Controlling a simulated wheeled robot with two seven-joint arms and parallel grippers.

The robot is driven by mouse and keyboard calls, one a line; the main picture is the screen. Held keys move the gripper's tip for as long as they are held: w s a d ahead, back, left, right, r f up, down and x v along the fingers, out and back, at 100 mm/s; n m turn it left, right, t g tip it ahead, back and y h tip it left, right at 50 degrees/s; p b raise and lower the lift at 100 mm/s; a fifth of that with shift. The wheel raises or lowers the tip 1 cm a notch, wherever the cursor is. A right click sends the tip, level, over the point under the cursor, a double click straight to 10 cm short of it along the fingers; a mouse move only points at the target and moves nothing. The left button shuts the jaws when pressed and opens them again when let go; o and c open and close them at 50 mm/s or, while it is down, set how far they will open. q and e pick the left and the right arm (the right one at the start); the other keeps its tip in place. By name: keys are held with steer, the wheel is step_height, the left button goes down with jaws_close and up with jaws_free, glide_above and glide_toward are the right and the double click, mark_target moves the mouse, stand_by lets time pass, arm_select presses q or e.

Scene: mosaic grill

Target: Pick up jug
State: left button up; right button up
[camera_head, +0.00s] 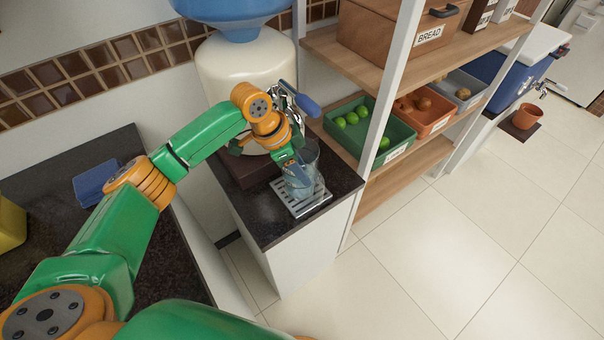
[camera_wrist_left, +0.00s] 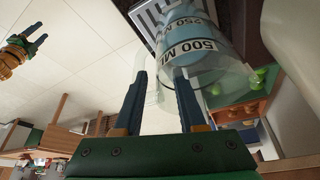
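The jug (camera_head: 303,183) is clear, and it stands on the slotted drip tray (camera_head: 309,207) below the water dispenser's tap. In the left wrist view the jug (camera_wrist_left: 195,50) shows 500 ML and 250 ML marks, and its clear handle (camera_wrist_left: 139,60) lies by the fingertips. My left gripper (camera_head: 294,170) is at the jug's near side, pointing down at it. In the left wrist view its two fingers (camera_wrist_left: 161,76) are apart, with part of the handle seen between them. Contact is hard to tell. My right gripper (camera_wrist_left: 40,34) shows small in that view, with its fingers apart.
The water dispenser (camera_head: 243,72) with a blue bottle stands behind the jug, its blue tap lever (camera_head: 307,104) close to my left wrist. A shelf post (camera_head: 386,95) and a green crate (camera_head: 397,139) of limes are right of the jug. The floor (camera_head: 450,240) in front is clear.

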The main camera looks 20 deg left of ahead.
arm_select(q)
steer(key=shift+s+r, duration=0.1)
steer(key=shift+s, duration=0.05)
jaws_close()
stand_by(1.2)
